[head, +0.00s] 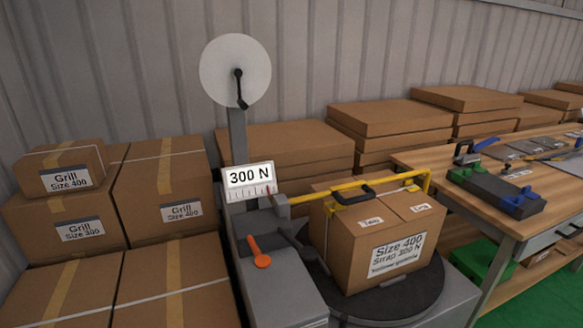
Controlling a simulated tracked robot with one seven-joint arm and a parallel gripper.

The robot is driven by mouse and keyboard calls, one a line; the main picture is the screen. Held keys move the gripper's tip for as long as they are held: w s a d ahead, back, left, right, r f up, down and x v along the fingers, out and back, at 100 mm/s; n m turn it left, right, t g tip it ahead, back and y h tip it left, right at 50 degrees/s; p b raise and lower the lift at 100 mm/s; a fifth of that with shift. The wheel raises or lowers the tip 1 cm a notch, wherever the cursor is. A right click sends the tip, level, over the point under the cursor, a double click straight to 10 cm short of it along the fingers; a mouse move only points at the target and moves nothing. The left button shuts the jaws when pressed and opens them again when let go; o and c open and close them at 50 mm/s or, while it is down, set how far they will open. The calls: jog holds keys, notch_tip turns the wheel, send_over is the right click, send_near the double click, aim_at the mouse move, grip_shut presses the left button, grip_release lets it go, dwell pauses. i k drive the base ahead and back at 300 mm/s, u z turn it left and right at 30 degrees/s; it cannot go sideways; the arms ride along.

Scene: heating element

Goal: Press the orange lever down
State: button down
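The orange lever (259,252) is on the grey strapping machine (277,283), below its white "300 N" display (249,178). Its rounded end points toward the front of the machine. A dark lever (297,242) sits just to its right. My gripper is not in view, so nothing of mine is seen touching the lever.
A cardboard box (367,243) stands on a round black turntable (426,290), under a yellow bar (350,184). Stacked boxes (163,203) fill the left side. A wooden workbench (520,215) with tools is at right. The space above the orange lever looks clear.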

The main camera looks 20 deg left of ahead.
aim_at(261, 261)
jog(key=u, duration=1.3)
jog(key=k, duration=0.55)
jog(key=u, duration=0.3)
jog(key=i, duration=0.5)
jog(key=z, duration=0.1)
